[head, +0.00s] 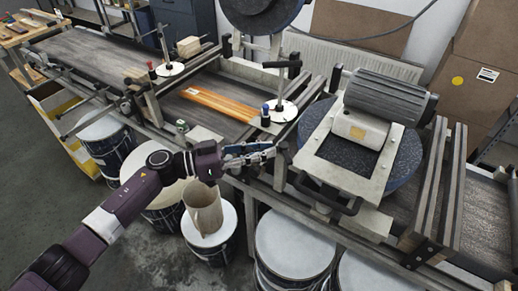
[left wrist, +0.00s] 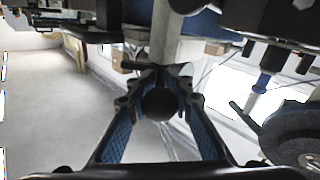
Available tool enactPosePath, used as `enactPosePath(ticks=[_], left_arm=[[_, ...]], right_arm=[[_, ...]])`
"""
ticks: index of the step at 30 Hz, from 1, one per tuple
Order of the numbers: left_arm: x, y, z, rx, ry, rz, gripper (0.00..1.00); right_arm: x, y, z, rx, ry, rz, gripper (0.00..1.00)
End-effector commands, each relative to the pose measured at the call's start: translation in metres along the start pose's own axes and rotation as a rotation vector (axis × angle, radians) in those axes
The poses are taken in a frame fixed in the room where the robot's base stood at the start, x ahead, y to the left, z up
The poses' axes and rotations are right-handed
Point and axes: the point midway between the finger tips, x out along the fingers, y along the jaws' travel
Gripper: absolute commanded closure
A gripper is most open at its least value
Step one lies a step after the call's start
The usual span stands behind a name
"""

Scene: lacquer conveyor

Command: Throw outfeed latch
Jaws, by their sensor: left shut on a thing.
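My left gripper (head: 268,151) reaches from the left to the front edge of the conveyor frame, beside a grey upright post (head: 281,172). In the left wrist view its two blue-padded fingers (left wrist: 158,88) close around a round black knob (left wrist: 160,104), which I take to be the outfeed latch's handle. The knob sits between the fingers, below the pale post (left wrist: 165,35) in that picture. In the head view the fingers hide the knob, and the latch's position cannot be told. My right gripper is not in view.
An orange-brown board (head: 220,103) lies on the conveyor behind my gripper. A framed roller machine (head: 350,160) with a black front handle (head: 325,198) stands to the right. Open floor (head: 150,255) lies at front left.

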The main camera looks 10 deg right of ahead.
Motion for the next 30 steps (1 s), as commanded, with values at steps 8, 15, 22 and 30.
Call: enactPosePath(ticks=[8, 15, 22, 30], left_arm=[[0.0, 0.0, -0.001, -0.002, 0.003, 0.0, 0.74], [-0.001, 0.0, -0.001, -0.001, 0.001, 0.0, 0.74], [-0.021, -0.001, 0.0, 0.0, -0.001, -0.002, 0.74], [-0.079, -0.001, 0.001, -0.001, -0.001, -0.003, 0.74]], right_arm=[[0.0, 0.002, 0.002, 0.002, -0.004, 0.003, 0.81], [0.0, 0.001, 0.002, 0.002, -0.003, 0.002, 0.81], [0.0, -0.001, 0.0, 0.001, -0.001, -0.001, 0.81], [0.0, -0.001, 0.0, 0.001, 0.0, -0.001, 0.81]])
